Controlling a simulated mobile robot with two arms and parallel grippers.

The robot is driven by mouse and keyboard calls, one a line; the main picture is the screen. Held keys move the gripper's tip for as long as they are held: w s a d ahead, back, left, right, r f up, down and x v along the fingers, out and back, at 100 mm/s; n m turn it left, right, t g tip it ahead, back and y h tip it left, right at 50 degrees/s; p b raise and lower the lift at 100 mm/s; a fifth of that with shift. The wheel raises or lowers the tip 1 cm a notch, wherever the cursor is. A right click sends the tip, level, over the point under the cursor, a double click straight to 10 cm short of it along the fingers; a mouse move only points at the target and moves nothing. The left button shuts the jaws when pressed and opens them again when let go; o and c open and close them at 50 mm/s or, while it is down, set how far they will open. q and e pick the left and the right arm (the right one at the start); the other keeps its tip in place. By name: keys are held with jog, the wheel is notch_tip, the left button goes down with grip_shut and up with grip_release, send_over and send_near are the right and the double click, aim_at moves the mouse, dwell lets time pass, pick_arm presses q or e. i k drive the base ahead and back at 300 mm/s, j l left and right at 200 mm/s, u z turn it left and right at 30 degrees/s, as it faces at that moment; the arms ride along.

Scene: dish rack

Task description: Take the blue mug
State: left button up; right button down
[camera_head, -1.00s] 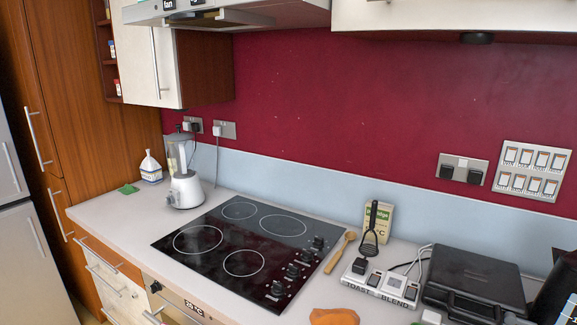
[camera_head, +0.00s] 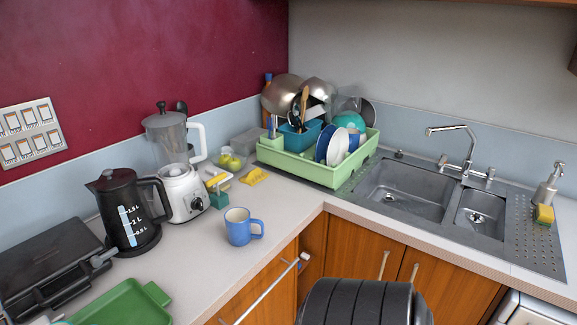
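The blue mug (camera_head: 238,228) stands upright on the counter near its front edge, left of the inner corner. Its handle points right and its pale inside shows from above. It stands apart from the blender and the kettle. Neither of my grippers is in view. A dark ribbed rounded shape (camera_head: 362,302) at the bottom centre is in front of the cabinets; I cannot tell what it is.
A black kettle (camera_head: 126,212) and a white blender (camera_head: 182,190) stand left of the mug. A green tray (camera_head: 120,305) lies at the lower left. A green dish rack (camera_head: 315,168) with dishes fills the corner. A sink (camera_head: 405,190) is at the right. Counter right of the mug is clear.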

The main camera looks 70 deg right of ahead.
aim_at(238, 220)
jog(key=z, duration=1.8)
